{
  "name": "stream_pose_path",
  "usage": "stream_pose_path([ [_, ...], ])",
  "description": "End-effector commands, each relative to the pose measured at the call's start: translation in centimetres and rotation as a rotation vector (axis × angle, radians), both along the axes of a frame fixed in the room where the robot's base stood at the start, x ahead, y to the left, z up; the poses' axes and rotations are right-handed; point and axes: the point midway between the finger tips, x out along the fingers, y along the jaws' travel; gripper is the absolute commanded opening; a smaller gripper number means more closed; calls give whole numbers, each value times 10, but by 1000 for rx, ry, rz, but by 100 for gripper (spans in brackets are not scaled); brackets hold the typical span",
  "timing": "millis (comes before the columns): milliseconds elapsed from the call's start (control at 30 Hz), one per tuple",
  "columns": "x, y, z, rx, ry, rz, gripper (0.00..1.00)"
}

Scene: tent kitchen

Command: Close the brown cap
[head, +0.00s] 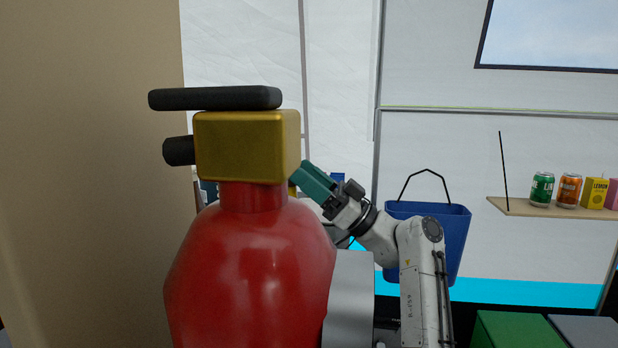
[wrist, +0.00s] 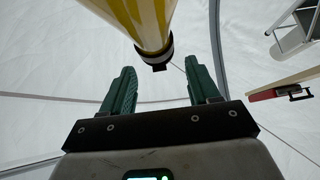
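My gripper (wrist: 159,66) is open in the wrist view, with its two green fingers spread apart and nothing between the pads. A yellow-and-white striped thing (wrist: 140,18) hangs in from the top, with a dark ring and end piece (wrist: 153,56) at its lower end near the fingertips. I cannot tell whether they touch, or whether this dark end is the brown cap. No plainly brown cap shows. In the head view my gripper (head: 310,182) is partly hidden behind the red extinguisher, and a sliver of yellow shows beside it.
A large red fire extinguisher (head: 250,265) with a gold-coloured head (head: 246,146) blocks much of the head view. A blue bin (head: 445,225) hangs behind my arm. A wooden shelf (head: 530,210) holds cans and cartons at right. A green box top (head: 515,330) shows lower right.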

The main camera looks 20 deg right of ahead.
Motion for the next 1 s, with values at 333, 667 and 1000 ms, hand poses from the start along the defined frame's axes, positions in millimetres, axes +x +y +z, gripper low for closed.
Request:
stream_pose_path([
  [333, -2, -2, 0, 1, -2, -1, 65],
  [667, -25, -37, -33, 1, 0, -3, 65],
  [1000, -45, -67, -63, 1, -1, 0, 65],
])
